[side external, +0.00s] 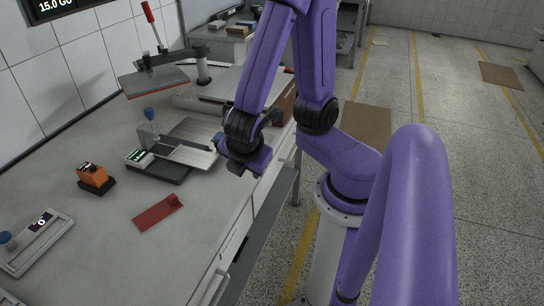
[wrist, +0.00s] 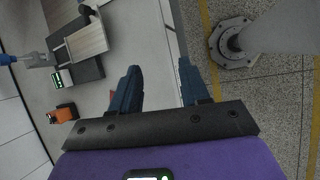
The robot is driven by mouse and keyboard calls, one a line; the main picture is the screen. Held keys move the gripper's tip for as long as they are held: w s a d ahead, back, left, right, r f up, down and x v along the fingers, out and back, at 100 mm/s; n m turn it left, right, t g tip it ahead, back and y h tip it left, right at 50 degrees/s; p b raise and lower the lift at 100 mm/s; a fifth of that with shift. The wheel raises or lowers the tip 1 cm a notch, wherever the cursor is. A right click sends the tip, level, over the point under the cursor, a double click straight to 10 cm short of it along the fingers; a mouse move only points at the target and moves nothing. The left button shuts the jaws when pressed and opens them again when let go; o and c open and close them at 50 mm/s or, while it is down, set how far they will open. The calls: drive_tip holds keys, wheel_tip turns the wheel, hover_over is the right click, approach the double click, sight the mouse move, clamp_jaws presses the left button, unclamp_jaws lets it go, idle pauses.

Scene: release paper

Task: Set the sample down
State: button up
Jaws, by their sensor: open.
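My gripper (side external: 238,160) hangs over the right edge of the bench in the side view. In the wrist view its two dark blue fingers (wrist: 157,82) are apart, with nothing between them but the bench edge below. I cannot tell for certain which thing is the sample. A flat red strip (side external: 157,213) with a small knob at one end lies on the bench; in the wrist view only a sliver of it (wrist: 112,96) shows beside the left finger. A silver plate (side external: 193,156) lies on a dark base (side external: 160,172), left of my gripper.
A white unit with a green display (side external: 139,158) and an orange device (side external: 95,176) stand on the bench (side external: 105,235). A press with a red lever (side external: 150,22) stands behind. A grey gauge (side external: 38,240) is at front left. The bench front is mostly clear.

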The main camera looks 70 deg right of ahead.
drive_tip(key=s+a+r+m+g+y, duration=0.2)
drive_tip(key=s+r+m+y, duration=0.1)
drive_tip(key=s+r+y, duration=0.2)
drive_tip(key=shift+s+r+m+y, duration=0.15)
drive_tip(key=shift+s+m+y, duration=0.3)
drive_tip(key=shift+s, duration=0.35)
